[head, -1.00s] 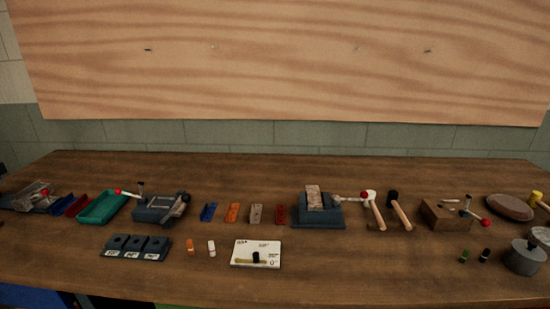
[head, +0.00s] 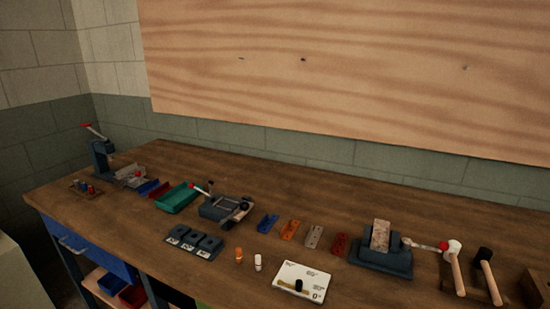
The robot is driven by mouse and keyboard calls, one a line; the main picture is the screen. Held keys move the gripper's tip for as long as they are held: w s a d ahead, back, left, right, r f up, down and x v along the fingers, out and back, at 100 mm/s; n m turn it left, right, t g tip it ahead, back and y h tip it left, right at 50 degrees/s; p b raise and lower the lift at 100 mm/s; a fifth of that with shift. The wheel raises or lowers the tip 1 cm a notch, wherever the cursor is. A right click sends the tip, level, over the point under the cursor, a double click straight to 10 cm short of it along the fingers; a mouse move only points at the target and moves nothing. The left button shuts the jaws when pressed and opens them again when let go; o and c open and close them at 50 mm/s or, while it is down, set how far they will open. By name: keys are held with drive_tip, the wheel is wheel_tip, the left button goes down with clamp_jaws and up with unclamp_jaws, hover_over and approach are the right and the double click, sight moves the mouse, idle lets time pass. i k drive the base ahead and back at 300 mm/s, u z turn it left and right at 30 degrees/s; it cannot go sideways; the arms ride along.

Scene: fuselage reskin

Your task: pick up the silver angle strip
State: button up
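The silver angle strip (head: 313,237) is a small grey-silver piece lying on the wooden bench (head: 130,222). It sits in a loose row of similar small strips, between an orange one (head: 290,229) on its left and a red one (head: 339,244) on its right. A blue strip (head: 268,223) is at the left end of this row. The silver strip is in plain sight, with nothing touching it that I can make out. My gripper is not in view.
A dark clamp-like tool (head: 222,208) stands left of the row and a dark block fixture (head: 383,262) stands right. In front are a white card (head: 312,275) and two small bottles (head: 238,256). Mallets (head: 486,268) are at right. A wooden panel (head: 350,70) hangs behind.

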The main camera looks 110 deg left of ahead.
sight(131, 170)
drive_tip(key=u, duration=0.05)
drive_tip(key=k, duration=0.6)
drive_tip(key=u, duration=1.55)
drive_tip(key=i, duration=0.2)
drive_tip(key=u, duration=2.85)
drive_tip(key=i, duration=0.55)
drive_tip(key=z, duration=0.2)
